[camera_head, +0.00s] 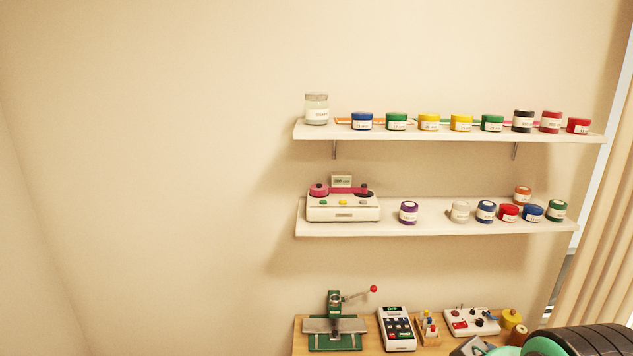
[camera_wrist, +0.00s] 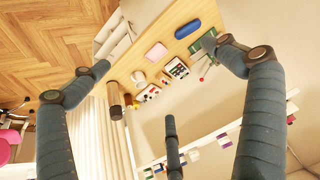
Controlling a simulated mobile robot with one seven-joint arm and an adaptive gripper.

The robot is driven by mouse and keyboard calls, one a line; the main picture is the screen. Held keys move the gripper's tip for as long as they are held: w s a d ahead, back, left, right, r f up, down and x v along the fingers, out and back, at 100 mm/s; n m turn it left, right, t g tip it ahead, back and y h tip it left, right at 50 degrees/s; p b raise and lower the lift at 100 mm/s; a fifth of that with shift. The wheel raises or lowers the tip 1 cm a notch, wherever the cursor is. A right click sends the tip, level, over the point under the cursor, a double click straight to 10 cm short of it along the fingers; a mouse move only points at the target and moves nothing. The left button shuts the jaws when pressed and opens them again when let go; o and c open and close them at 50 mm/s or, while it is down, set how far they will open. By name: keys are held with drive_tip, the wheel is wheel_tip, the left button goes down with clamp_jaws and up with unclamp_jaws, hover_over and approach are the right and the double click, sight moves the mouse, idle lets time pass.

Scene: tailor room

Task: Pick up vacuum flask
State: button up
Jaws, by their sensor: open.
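My gripper (camera_wrist: 157,60) shows in the wrist view with its dark blue-grey fingers spread wide, open and with nothing between them. Beyond the fingers lies a wooden worktable, well apart from them. A brown and dark upright-looking cylinder (camera_wrist: 115,100) is at the table's edge, beyond the left finger; it may be the vacuum flask, but it is too small to tell. In the head view no flask can be made out for sure. A dark ribbed part of my arm covers the bottom right corner there and hides part of the table.
The worktable (camera_head: 370,349) holds a green press (camera_head: 335,338), a calculator-like device (camera_head: 396,328) and a white switch box (camera_head: 471,321). A blue oblong item (camera_wrist: 187,27) and a pink one (camera_wrist: 157,52) lie on it. Two shelves of jars (camera_head: 450,137) hang above. Curtains (camera_head: 600,230) hang at right.

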drive_tip(key=shift+c, duration=0.3)
drive_tip(key=c, duration=0.5)
drive_tip(key=shift+o, duration=0.2)
